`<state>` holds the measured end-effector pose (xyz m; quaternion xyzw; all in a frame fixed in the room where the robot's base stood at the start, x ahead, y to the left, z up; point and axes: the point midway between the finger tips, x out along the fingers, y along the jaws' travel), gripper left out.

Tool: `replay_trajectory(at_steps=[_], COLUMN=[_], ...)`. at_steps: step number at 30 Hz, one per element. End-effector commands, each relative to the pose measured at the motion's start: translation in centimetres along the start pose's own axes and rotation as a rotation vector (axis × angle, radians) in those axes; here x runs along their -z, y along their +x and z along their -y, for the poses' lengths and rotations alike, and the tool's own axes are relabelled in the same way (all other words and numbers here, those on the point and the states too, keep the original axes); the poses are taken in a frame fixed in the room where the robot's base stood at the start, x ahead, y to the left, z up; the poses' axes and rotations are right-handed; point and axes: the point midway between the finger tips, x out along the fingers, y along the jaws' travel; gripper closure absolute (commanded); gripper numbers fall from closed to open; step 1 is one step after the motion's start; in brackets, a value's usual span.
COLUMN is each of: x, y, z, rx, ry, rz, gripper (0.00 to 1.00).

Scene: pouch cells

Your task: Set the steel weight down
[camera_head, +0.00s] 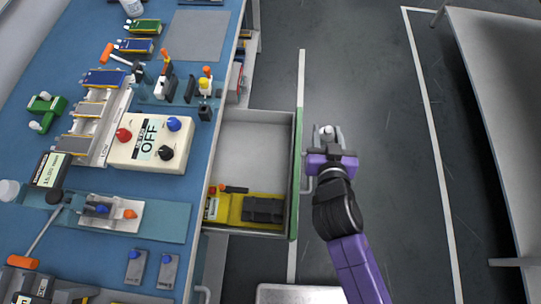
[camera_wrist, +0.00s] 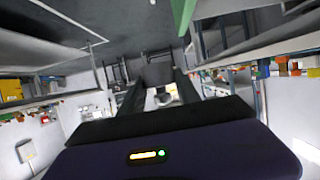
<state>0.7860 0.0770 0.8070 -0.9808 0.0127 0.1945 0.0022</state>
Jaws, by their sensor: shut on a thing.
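My gripper (camera_head: 327,138) is beyond the right side of the open drawer, just outside its green front edge and over the dark floor. It is shut on a small, shiny grey piece, the steel weight (camera_head: 326,130), which shows at the tip of the fingers. In the wrist view my gripper (camera_wrist: 161,95) has a pale grey bit of the weight (camera_wrist: 163,98) between its dark fingers. The fingers hide most of the weight, so its full shape cannot be told.
The blue bench (camera_head: 195,100) at left is crowded with an OFF box (camera_head: 150,142) and cells. A grey mat (camera_head: 198,36) looks clear.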

Motion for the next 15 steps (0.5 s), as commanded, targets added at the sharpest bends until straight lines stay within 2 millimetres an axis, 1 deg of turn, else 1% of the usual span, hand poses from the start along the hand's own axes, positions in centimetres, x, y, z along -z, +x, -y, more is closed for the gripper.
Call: replay_trajectory(at_steps=[1,4,6,10,12,15], x=[0.3,2.2,3.4,5.2,5.9,6.5], y=[1.0,1.1,0.6,-1.0,-2.1,-3.4], z=[2.4,5.7,7.8,10.8,11.9,12.9], rx=[-0.001,-0.026,-0.046,-0.085,-0.104,-0.127], ry=[0.011,0.022,0.03,0.046,0.054,0.06], rz=[-0.015,-0.015,-0.015,-0.013,-0.011,-0.007], gripper=[1.0,1.0,1.0,1.0,1.0,1.0])
